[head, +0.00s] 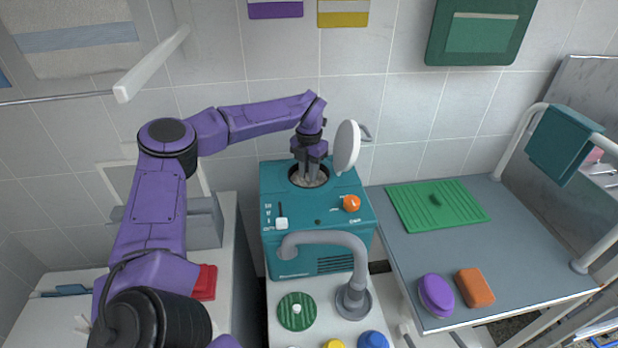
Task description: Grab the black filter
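My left gripper (310,172) points down into the round opening on top of a teal machine (268,197). Its fingertips are at or inside the opening, and I cannot tell whether they are open or hold anything. The opening has a dark rim, with something pale inside. A round white lid (346,147) stands up beside the opening, on its right. I cannot clearly make out a black filter; the gripper hides part of the opening. My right gripper is not in view.
The machine has an orange knob (352,203) and a white lever (281,222). A grey tap (352,300) rises in front of it. A purple oval item (436,295) and an orange block (475,288) lie on the grey table (530,260) at right. A red item (205,283) is at left.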

